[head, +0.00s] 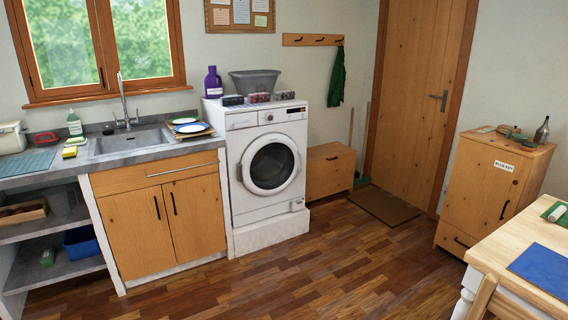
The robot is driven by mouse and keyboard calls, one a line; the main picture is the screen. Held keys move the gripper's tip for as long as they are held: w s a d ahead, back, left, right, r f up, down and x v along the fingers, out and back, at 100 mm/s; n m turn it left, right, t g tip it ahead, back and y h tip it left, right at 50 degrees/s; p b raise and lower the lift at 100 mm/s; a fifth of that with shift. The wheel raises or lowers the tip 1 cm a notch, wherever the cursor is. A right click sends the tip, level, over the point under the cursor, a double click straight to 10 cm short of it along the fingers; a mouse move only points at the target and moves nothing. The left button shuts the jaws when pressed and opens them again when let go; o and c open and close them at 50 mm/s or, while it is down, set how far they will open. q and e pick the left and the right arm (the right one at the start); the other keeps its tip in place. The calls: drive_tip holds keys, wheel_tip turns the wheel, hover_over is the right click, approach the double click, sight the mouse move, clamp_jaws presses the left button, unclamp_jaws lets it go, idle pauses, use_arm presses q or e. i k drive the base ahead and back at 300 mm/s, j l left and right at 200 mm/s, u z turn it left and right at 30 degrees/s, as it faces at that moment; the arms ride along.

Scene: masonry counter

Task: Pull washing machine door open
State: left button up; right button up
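The white washing machine (237,180) stands on a low white plinth against the back wall, right of the sink counter. Its round door (271,164) has a white ring and dark glass and faces the room. The door looks shut, flush with the machine's front. Neither of my grippers shows in the head view, so where they are relative to the door is not seen.
A counter with a sink (128,140) adjoins the machine's left side. A wooden bench (331,170) stands right of it. A basin (254,82) and several small items sit on top. A wooden table (518,245) is at the right front. The floor (285,270) before the machine is clear.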

sight(245, 169)
drive_tip(key=i, duration=3.95)
